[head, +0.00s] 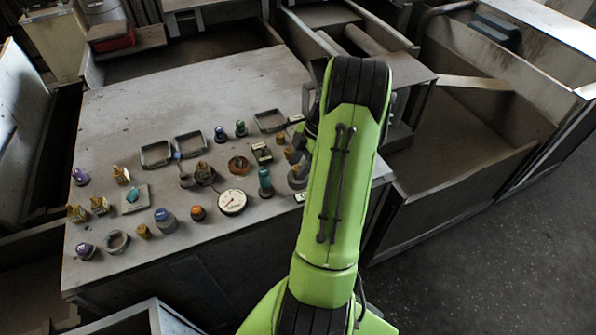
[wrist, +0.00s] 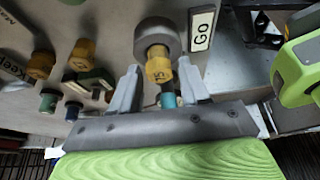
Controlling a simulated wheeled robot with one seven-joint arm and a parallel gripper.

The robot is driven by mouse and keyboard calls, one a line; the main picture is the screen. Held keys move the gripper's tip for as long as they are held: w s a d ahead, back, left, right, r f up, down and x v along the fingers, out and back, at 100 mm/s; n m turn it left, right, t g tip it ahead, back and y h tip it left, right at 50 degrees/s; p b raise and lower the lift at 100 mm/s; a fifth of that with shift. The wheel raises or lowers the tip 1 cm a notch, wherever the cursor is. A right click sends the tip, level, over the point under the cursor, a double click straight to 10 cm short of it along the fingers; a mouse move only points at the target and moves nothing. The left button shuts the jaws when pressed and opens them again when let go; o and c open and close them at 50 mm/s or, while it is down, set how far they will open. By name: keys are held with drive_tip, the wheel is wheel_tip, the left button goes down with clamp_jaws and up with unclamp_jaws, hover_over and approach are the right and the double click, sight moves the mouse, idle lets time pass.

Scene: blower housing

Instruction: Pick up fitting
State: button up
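In the wrist view, my gripper (wrist: 159,68) is open, with one finger on each side of a fitting-like part. This part has a round grey head (wrist: 157,33), a yellow numbered collar (wrist: 159,70) and a teal end (wrist: 168,99) towards my palm. Gaps show between it and both fingers, so it is not clamped. I cannot tell for certain that it is the fitting named. In the head view my green arm hides most of my gripper; a grey round part (head: 297,178) shows just left of the arm.
A grey worktop (head: 215,95) holds several knobs, a white dial gauge (head: 232,202) and shallow square trays (head: 156,154). A "Go" label (wrist: 201,29) lies right of the grey head. More yellow and teal parts (wrist: 41,64) stand left. Open bins (head: 470,130) are at right.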

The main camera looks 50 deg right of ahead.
clamp_jaws()
